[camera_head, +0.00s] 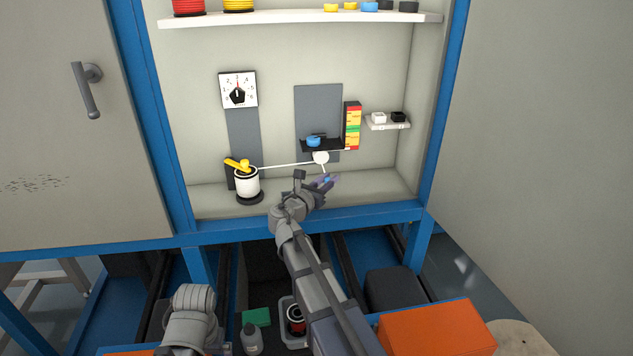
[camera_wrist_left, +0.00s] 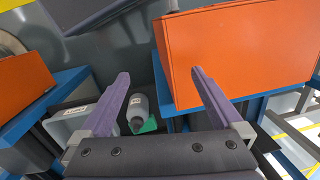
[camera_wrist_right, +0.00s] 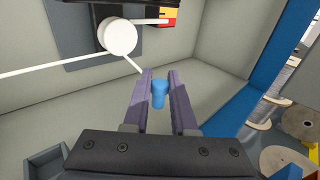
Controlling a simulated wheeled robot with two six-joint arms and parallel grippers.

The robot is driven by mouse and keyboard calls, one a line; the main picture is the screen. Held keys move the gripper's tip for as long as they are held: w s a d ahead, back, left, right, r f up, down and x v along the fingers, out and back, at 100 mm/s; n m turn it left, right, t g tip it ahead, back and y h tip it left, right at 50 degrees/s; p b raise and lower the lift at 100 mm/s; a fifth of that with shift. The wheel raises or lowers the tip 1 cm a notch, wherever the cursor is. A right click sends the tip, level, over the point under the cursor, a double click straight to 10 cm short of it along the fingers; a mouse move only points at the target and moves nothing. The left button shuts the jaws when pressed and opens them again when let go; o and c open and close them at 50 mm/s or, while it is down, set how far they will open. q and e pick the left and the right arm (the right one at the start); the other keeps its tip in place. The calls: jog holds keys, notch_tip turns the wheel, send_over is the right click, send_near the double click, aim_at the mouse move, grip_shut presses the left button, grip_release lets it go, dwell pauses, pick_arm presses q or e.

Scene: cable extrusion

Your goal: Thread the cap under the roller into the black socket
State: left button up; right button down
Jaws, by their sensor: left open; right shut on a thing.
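The blue cap (camera_wrist_right: 160,93) is between the fingers of my right gripper (camera_wrist_right: 160,76), which is shut on it. A white cable (camera_wrist_right: 132,64) runs from the cap up to the round white roller (camera_wrist_right: 118,36). In the head view, my right gripper (camera_head: 327,182) is just below and right of the roller (camera_head: 321,157). A black socket (camera_head: 398,117) sits on a small white ledge at the right, beside a white one (camera_head: 378,118). My left gripper (camera_wrist_left: 160,75) is open and empty, low down outside the cabinet.
A white spool (camera_head: 247,184) with a yellow handle stands at the left, cable leading from it. A coloured scale (camera_head: 352,126) stands right of the roller. A dial (camera_head: 238,90) hangs on the back wall. Below are an orange box (camera_head: 436,328) and a grey bottle (camera_wrist_left: 137,112).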

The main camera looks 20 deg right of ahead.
jog(key=shift+s+d, duration=0.3)
jog(key=shift+d, duration=0.9)
jog(key=shift+s+d, duration=0.25)
jog(key=shift+d, duration=1)
jog(key=shift+s+d, duration=0.3)
jog(key=shift+d, duration=0.9)
pick_arm(q)
jog(key=shift+r, duration=0.1)
